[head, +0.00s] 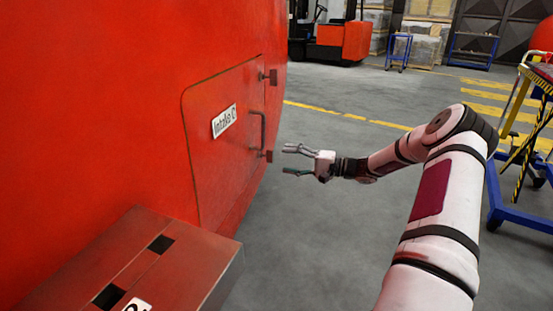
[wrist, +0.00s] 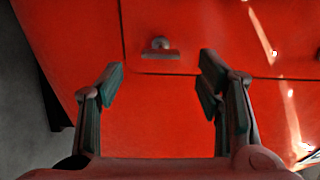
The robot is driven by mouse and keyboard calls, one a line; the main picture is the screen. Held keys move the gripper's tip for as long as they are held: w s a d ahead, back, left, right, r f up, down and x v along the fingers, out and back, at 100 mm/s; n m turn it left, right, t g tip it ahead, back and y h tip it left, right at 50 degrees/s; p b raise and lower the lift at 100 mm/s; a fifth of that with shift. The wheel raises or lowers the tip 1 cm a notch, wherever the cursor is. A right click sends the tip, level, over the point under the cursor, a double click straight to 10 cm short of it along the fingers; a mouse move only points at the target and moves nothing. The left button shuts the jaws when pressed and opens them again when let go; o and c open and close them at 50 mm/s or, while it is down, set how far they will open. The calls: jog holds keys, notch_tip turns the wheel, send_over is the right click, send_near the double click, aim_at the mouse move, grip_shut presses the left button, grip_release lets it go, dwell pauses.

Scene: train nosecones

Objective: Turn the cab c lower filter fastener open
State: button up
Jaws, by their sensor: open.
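The red cab's intake door (head: 222,135) bears an "Intake C" label. Two small fasteners sit at its right edge, an upper one (head: 269,76) and a lower one (head: 266,154). My gripper (head: 284,160) is open and empty, a little to the right of the lower fastener and apart from it. In the wrist view a fastener with a flat tab (wrist: 160,50) lies at the door's seam, beyond and between the open fingers of my gripper (wrist: 162,78). Nothing is between the fingertips.
A dark handle (head: 263,131) sits between the two fasteners. A reddish box (head: 215,262) juts out at the lower left. A blue-framed cart (head: 515,210) stands at the right. The grey floor (head: 320,230) around my gripper is clear.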

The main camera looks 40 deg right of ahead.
jog(key=v, duration=0.5)
dwell(0.5)
